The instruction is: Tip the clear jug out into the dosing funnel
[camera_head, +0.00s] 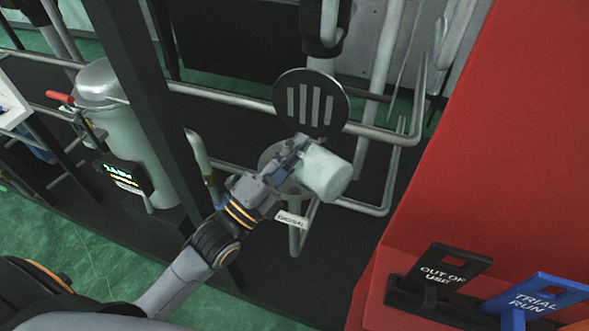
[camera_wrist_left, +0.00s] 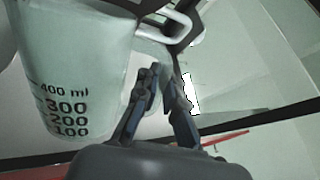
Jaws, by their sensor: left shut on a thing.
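The clear jug (camera_head: 326,173) looks pale and whitish in the head view and lies tilted over on its side. In the left wrist view the jug (camera_wrist_left: 75,75) shows black marks from 100 to 400 ml. My left gripper (camera_head: 294,152) is shut on the jug; in the left wrist view its fingers (camera_wrist_left: 160,95) close at the handle side. The dosing funnel (camera_head: 270,156) appears as a grey round rim behind and below the gripper, partly hidden by gripper and jug. I cannot tell what is in the jug. My right gripper is not in view.
A round slotted plate (camera_head: 311,104) stands just behind the jug. Grey pipes (camera_head: 385,130) run behind and to the right. A metal canister (camera_head: 125,125) stands at left beyond a dark post (camera_head: 150,90). A red cabinet (camera_head: 500,130) with hanging tags (camera_head: 440,272) fills the right.

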